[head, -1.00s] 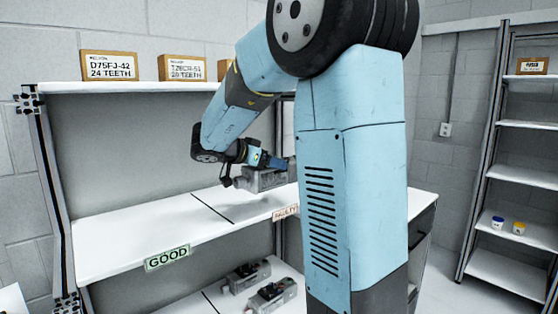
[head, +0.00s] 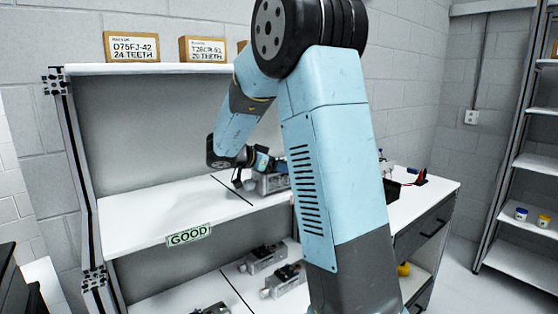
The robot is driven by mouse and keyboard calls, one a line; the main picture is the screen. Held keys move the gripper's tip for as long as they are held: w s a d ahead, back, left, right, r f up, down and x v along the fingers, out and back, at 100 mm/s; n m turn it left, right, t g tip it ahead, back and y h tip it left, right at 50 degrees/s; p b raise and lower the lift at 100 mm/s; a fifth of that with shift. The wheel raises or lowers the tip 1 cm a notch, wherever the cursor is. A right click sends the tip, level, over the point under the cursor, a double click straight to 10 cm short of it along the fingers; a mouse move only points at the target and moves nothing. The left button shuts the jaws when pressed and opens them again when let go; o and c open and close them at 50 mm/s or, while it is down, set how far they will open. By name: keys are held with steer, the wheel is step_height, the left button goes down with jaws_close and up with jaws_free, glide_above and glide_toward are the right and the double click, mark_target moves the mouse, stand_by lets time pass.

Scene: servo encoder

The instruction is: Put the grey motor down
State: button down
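The grey motor (head: 270,185) is at the upper white shelf (head: 150,216), right of the black dividing line. My gripper (head: 264,168) is at the motor's top and appears shut on it, though its fingertips are too small to make out clearly. The motor looks level and very close to the shelf surface; I cannot tell if it touches. My own arm hides the shelf's right part. The green GOOD label (head: 188,235) is on the shelf's front edge, left of the line.
Grey motors (head: 264,258) (head: 284,281) lie on the lower shelf. Boxes (head: 131,47) (head: 203,49) stand on the top shelf. A worktop with drawers (head: 425,188) is at right. The upper shelf left of the line is clear.

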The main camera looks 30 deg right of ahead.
steer(key=shift+f, duration=0.65)
jaws_free()
